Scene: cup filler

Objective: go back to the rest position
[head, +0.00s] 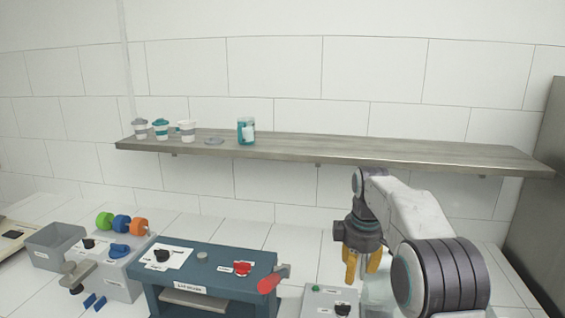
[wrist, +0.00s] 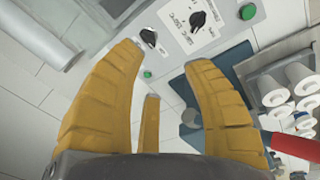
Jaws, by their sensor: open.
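My gripper (head: 362,270) hangs pointing down at the right of the head view, above the counter and beside a grey control box (head: 328,300). Its yellow fingers are spread apart, with nothing between them. In the wrist view the open fingers (wrist: 168,58) frame the counter and part of a control panel (wrist: 225,22) with black knobs and green buttons. My arm hides part of the counter behind it, including most of a pale, see-through thing at the bottom right.
A blue machine (head: 205,272) with a red handle (head: 272,279) stands left of my gripper. A grey machine with coloured rolls (head: 122,222) and a grey bin (head: 55,240) are farther left. A wall shelf (head: 330,148) carries cups (head: 162,128) and a teal jar (head: 246,131); its right part is bare.

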